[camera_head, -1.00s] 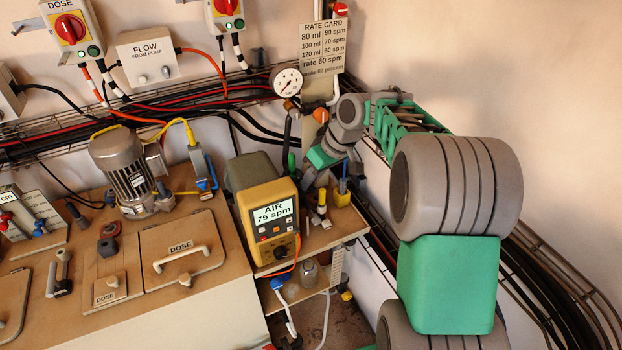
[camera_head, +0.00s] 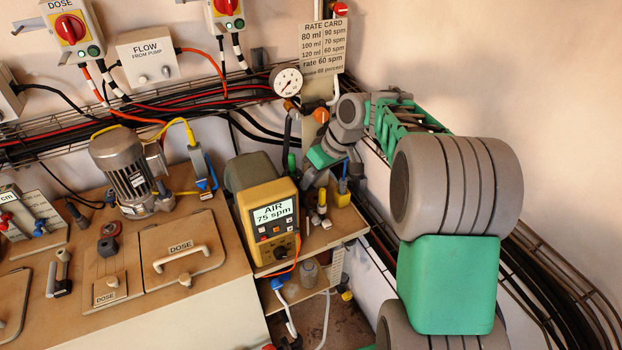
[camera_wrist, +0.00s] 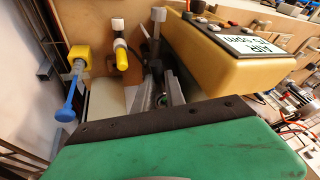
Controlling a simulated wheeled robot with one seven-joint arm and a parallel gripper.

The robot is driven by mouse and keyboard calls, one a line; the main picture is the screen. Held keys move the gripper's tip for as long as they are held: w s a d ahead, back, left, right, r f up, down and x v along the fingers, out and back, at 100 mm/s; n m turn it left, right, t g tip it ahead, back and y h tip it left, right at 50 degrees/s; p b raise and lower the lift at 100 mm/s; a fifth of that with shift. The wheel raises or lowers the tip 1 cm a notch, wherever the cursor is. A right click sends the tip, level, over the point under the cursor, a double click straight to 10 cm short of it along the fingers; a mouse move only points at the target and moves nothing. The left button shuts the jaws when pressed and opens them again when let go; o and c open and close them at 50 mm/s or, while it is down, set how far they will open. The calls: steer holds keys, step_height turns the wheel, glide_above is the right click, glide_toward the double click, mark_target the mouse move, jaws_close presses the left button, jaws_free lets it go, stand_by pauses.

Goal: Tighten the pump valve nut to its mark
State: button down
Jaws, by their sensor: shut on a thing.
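The yellow pump (camera_head: 268,228) stands on a wooden shelf, its screen reading AIR 75 spm. It also shows in the wrist view (camera_wrist: 215,58) at the upper right. My gripper (camera_head: 306,180) is beside the pump, partly behind it in the head view. In the wrist view, my gripper (camera_wrist: 162,100) has its two metal fingers closed in on a small dark part beside the pump. That part is mostly hidden, and I cannot tell for sure that it is the valve nut. A dark stem with a grey top (camera_wrist: 158,14) rises just beyond the fingers. No mark on the nut can be made out.
A yellow-capped fitting (camera_wrist: 121,55) and a blue-and-yellow valve (camera_wrist: 75,85) stand close by on the shelf. A pressure gauge (camera_head: 287,81) and a rate card (camera_head: 322,48) are on the wall behind. A glass bottle (camera_head: 309,271) stands on the lower shelf.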

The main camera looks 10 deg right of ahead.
stand_by(0.4)
steer(key=shift+s+a+f+m+t+h+b, duration=0.1)
steer(key=shift+s+a+m+t+h+b, duration=0.15)
steer(key=shift+m+b, duration=0.25)
steer(key=shift+s+a+f+m+t+h+b, duration=0.1)
steer(key=shift+a+m+t+b, duration=0.05)
steer(key=shift+a+m+b, duration=0.3)
steer(key=shift+s+a+r+m+t+h+b, duration=0.1)
steer(key=shift+a+r+m+t+h+b, duration=0.15)
steer(key=shift+m, duration=0.4)
steer(key=shift+s+a+m+t+h+b, duration=0.1)
steer(key=shift+a+m+b, duration=0.15)
steer(key=shift+m, duration=0.35)
steer(key=c, duration=1.4)
jaws_free()
steer(key=shift+d, duration=0.1)
